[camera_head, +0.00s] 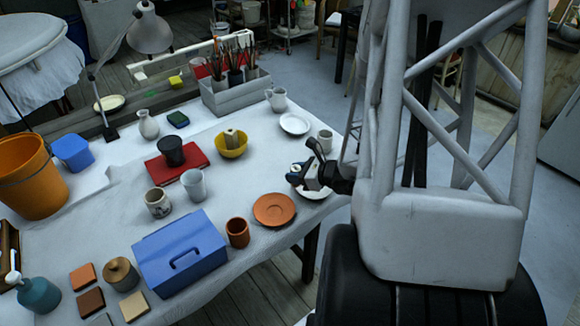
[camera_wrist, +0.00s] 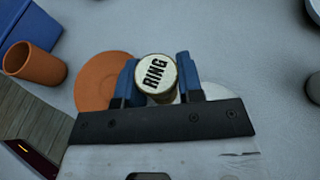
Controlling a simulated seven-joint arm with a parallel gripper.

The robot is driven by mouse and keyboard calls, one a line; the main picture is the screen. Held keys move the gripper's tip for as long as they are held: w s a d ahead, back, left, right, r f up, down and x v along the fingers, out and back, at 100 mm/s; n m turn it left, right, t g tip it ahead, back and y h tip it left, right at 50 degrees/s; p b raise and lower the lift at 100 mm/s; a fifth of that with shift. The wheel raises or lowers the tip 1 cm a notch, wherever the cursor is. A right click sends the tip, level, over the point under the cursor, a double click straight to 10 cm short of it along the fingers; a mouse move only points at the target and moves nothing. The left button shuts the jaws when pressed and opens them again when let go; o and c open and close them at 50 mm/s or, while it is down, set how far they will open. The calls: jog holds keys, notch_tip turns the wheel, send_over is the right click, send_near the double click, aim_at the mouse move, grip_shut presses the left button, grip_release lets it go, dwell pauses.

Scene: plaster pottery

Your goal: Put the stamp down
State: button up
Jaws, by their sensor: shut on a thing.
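My gripper (camera_wrist: 157,80) is shut on the stamp (camera_wrist: 155,73), a round pale piece with "RING" in dark letters on its end. The blue fingers press on its two sides. In the head view my gripper (camera_head: 312,175) is over a white plate (camera_head: 318,192) at the table's right side, and the plate is partly hidden by it. In the wrist view a pale round rim, likely that plate, shows behind the stamp. I cannot tell whether the stamp touches anything below.
A terracotta saucer (camera_head: 274,210) lies just left of my gripper, with a terracotta cup (camera_head: 238,232) and a blue box (camera_head: 180,252) further left.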

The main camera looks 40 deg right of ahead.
jog(key=shift+s+a, duration=0.2)
jog(key=shift+s, duration=0.4)
jog(key=shift+s+a, duration=0.15)
jog(key=shift+s, duration=0.45)
jog(key=shift+w, duration=0.1)
jog(key=w+d, duration=0.2)
jog(key=w, duration=0.2)
jog(key=w+d+f, duration=0.1)
jog(key=w+d, duration=0.2)
jog(key=w, duration=0.2)
jog(key=w+d, duration=0.2)
jog(key=w, duration=0.3)
jog(key=shift+d+f, duration=0.25)
jog(key=shift+d, duration=0.1)
jog(key=shift+f, duration=0.1)
jog(key=shift+f, duration=1.7)
jog(key=shift+f, duration=0.15)
jog(key=o, duration=0.9)
